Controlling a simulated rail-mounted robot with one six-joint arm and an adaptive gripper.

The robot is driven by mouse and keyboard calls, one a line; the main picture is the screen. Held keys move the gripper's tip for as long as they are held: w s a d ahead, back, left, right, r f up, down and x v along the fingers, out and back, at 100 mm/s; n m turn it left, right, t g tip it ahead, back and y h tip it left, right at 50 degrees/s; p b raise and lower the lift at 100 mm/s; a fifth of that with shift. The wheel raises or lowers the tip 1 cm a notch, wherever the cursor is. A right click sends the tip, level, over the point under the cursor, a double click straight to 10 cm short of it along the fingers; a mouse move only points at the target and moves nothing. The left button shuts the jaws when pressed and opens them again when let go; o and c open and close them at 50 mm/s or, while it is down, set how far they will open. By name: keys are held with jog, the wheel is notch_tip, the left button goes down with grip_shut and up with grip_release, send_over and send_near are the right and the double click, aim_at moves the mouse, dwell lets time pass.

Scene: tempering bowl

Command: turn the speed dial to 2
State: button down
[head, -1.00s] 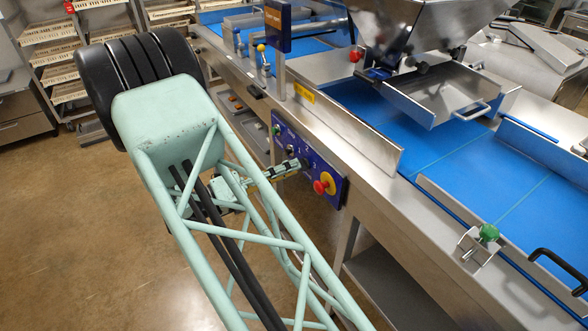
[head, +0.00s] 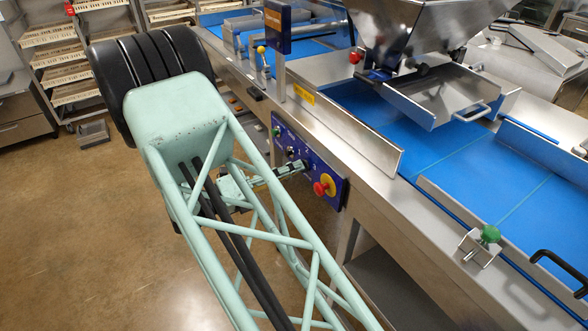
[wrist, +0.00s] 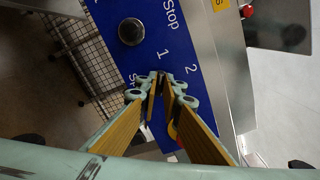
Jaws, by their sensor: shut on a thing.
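The blue control panel (head: 331,172) is on the front of the steel machine. In the wrist view, the panel (wrist: 190,28) shows the printed marks "Stop", "1" and "2", turned sideways. My gripper (wrist: 164,80) is at the panel beside the "1" and "2", its two fingers converging there. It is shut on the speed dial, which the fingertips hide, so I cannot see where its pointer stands. In the head view, my gripper (head: 292,168) reaches the panel from the left, partly behind my arm.
A red stop button (head: 320,188) on a yellow plate sits close to the right of my gripper. A black round knob (wrist: 131,32) is on the panel near "Stop". A green button (head: 276,131) is at the panel's left end. The floor to the left is clear.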

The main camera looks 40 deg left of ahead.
jog(key=shift+m, duration=0.5)
jog(key=shift+s+d+m, duration=0.1)
jog(key=shift+d+m, duration=0.05)
jog(key=shift+m, duration=5.25)
jog(key=c, duration=2.8)
grip_release()
jog(key=shift+r, duration=0.1)
jog(key=shift+s, duration=0.1)
jog(key=shift+v, duration=5.9)
